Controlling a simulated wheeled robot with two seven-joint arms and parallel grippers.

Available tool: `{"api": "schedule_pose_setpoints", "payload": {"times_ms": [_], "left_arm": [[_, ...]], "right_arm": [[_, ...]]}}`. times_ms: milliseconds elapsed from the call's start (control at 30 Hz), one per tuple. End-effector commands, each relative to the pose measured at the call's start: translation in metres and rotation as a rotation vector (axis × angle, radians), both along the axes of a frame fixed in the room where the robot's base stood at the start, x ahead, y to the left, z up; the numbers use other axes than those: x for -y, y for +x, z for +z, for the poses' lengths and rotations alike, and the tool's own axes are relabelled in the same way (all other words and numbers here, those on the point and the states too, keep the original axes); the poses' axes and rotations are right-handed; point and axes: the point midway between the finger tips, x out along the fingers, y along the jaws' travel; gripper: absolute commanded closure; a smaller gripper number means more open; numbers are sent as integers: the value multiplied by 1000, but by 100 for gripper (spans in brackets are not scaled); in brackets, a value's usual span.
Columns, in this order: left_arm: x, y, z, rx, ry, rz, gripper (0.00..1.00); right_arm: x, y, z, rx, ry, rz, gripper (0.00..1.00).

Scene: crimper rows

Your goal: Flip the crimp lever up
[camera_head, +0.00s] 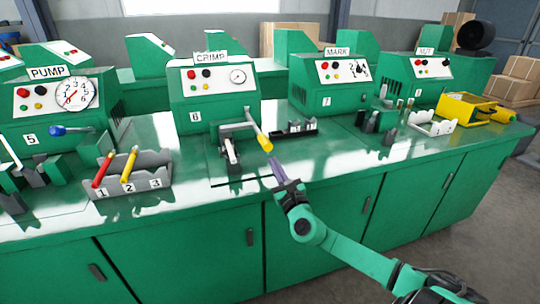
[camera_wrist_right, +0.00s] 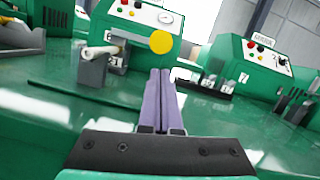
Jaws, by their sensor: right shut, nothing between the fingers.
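The crimp lever (camera_head: 258,131) is a grey arm with a yellow knob, on the front of the green CRIMP machine (camera_head: 212,92) in the head view. Its knob end points down and toward the front right. In the right wrist view the yellow knob (camera_wrist_right: 161,42) shows just beyond and above the fingertips. My right gripper (camera_head: 274,163) is shut and empty, its purple fingers pressed together. It is just below and in front of the knob; a small gap seems to separate them. My left gripper is not in view.
A grey clamp-like fixture (camera_head: 230,152) stands left of the lever. A black rack (camera_head: 293,132) sits right of it. A grey tray (camera_head: 152,185) with red and yellow tools is at left. The green bench top before the CRIMP machine (camera_head: 220,190) is clear.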

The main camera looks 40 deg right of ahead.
Motion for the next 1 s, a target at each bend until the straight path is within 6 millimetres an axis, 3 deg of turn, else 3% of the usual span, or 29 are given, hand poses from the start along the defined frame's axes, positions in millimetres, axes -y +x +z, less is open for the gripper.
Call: {"api": "schedule_pose_setpoints", "payload": {"times_ms": [100,300,667,1000], "left_arm": [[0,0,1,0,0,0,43],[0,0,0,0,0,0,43],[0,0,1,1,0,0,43],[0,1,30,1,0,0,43]], "right_arm": [[7,22,7,4,1,-1,100],[12,42,9,0,2,0,100],[12,43,10,-2,2,1,100],[12,52,26,-42,18,0,100]]}}
